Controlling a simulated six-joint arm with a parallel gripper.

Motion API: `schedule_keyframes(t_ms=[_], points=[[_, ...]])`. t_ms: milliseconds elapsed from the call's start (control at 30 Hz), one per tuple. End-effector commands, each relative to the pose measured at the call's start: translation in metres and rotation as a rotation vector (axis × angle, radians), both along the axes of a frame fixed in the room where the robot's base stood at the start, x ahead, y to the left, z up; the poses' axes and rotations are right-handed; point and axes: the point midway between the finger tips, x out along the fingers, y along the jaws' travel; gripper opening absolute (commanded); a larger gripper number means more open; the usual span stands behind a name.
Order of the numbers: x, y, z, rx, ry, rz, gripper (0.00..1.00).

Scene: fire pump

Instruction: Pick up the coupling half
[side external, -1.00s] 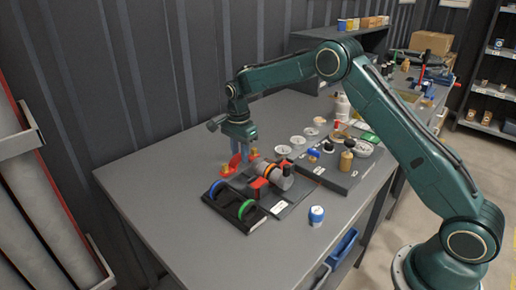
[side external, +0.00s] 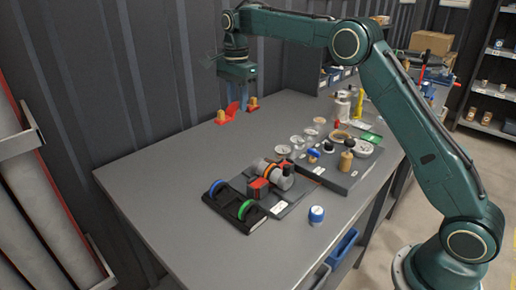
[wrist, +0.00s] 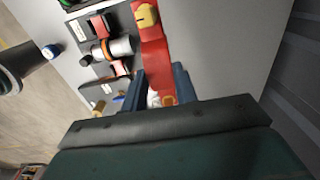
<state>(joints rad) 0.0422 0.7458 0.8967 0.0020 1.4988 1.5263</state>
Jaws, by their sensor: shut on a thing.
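My gripper (side external: 235,106) is shut on a red piece with yellow knobs (side external: 228,117) and holds it near the table's far edge, seemingly above the surface. In the wrist view the red piece (wrist: 151,45) runs between my blue fingers (wrist: 168,82), with a yellow knob at its far end. I cannot tell for certain that this is the coupling half. A silver cylinder with an orange band (side external: 270,172) lies on a dark plate in the middle of the table, apart from my gripper. It also shows in the wrist view (wrist: 118,48).
A black stand with a blue ring and a green ring (side external: 234,208) is at the near side. A blue-and-white jar (side external: 316,215) stands to its right. A dark tray (side external: 340,170) holds small bottles and a knob. The left table is clear.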

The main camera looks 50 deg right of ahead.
Motion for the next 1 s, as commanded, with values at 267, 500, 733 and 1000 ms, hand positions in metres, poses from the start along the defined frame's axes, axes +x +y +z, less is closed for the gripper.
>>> schedule_keyframes(t_ms=[267,500,733,1000], points=[[0.000,0.000,0.016,0.000,-0.001,0.000,0.01],[0.000,0.000,0.017,0.000,-0.001,0.000,0.01],[0.000,0.000,0.017,0.000,-0.001,0.000,0.01],[-0.001,0.000,0.016,0.000,-0.002,0.000,0.01]])
